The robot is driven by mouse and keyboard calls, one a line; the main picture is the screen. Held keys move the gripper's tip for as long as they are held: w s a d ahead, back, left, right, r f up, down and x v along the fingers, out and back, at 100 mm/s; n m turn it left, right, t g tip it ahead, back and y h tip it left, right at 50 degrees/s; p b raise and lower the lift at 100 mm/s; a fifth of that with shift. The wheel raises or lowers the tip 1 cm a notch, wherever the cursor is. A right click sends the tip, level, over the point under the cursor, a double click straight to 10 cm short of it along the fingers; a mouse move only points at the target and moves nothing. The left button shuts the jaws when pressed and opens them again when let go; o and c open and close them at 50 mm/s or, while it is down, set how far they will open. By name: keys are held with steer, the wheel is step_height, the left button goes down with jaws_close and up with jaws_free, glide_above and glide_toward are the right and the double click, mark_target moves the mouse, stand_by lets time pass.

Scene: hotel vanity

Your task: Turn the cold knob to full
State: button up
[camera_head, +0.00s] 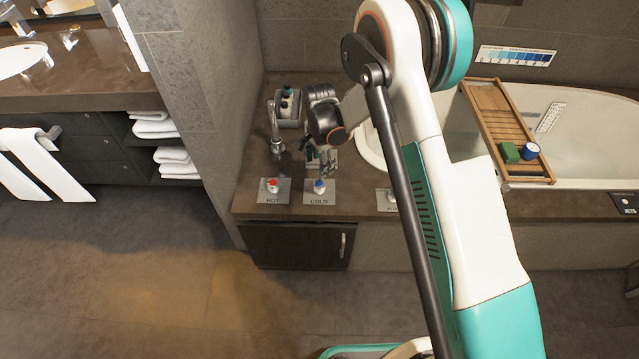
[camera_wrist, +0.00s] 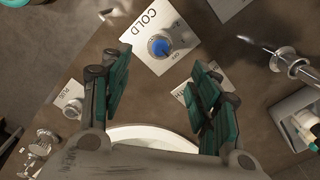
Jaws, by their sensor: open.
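The cold knob (camera_head: 319,185) has a blue cap and stands on a white plate marked COLD (camera_head: 319,199) on the brown counter. In the wrist view the blue-capped cold knob (camera_wrist: 160,47) is at the upper middle, with small lettering beside it on the COLD plate (camera_wrist: 140,25). My gripper (camera_head: 325,168) is just behind the knob in the head view, pointing down. In the wrist view my gripper (camera_wrist: 162,68) is open and empty, with its green fingers spread either side below the knob. Neither finger visibly touches it. The knob's exact turn angle is hard to read.
The red hot knob (camera_head: 272,184) stands left of the cold one. A metal spout (camera_head: 274,130) and a grey caddy (camera_head: 289,108) are behind. A plug plate (camera_wrist: 70,100) is at left in the wrist view. The bathtub tray (camera_head: 500,112) is at right.

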mark_target(320, 183)
step_height(320, 183, down, 10)
steer(key=b, duration=0.3)
steer(key=shift+f, duration=0.25)
steer(key=shift+c, duration=0.6)
steer(key=c, duration=0.9)
